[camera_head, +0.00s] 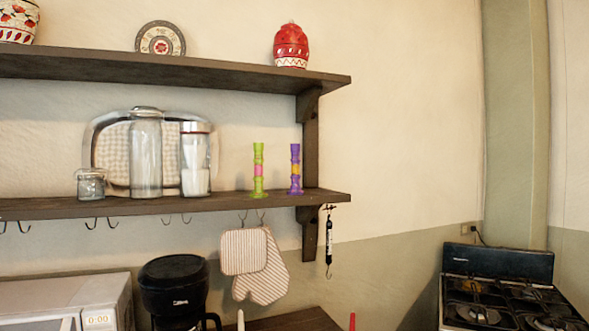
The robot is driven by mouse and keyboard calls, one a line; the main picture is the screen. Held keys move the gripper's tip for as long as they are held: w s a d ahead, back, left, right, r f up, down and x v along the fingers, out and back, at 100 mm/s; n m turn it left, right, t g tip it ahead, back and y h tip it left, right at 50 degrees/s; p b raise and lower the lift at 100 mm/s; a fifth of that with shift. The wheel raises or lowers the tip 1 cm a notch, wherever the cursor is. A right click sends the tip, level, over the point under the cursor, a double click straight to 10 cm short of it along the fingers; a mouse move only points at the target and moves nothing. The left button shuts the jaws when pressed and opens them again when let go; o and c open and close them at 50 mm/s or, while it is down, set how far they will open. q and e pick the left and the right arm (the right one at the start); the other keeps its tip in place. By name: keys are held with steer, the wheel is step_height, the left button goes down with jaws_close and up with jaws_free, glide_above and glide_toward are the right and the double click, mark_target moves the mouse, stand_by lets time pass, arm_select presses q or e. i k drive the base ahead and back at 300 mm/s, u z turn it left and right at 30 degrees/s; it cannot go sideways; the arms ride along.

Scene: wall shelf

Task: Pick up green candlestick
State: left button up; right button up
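The green candlestick (258,172) stands upright on the lower wall shelf (230,202), toward its right end. It is light green with a pink middle section. A purple candlestick (295,170) with a yellow middle stands upright just to its right, with a small gap between them. Neither gripper can be made out in the head view, and nothing touches the candlestick.
Left of the candlestick on the lower shelf are a steel-topped shaker (195,160), a tall glass jar (146,155), a small jar (91,184) and a tray behind them. The upper shelf (230,76) overhangs. Hooks, striped mitts (262,262) and a coffee maker (173,285) are below.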

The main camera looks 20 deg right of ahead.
mark_target(259, 193)
steer(key=k, duration=1.2)
steer(key=z, duration=0.75)
steer(key=i, duration=0.35)
steer(key=z, duration=1.2)
steer(key=i, duration=2.05)
steer(key=u, duration=1)
steer(key=i, duration=0.65)
steer(key=u, duration=0.85)
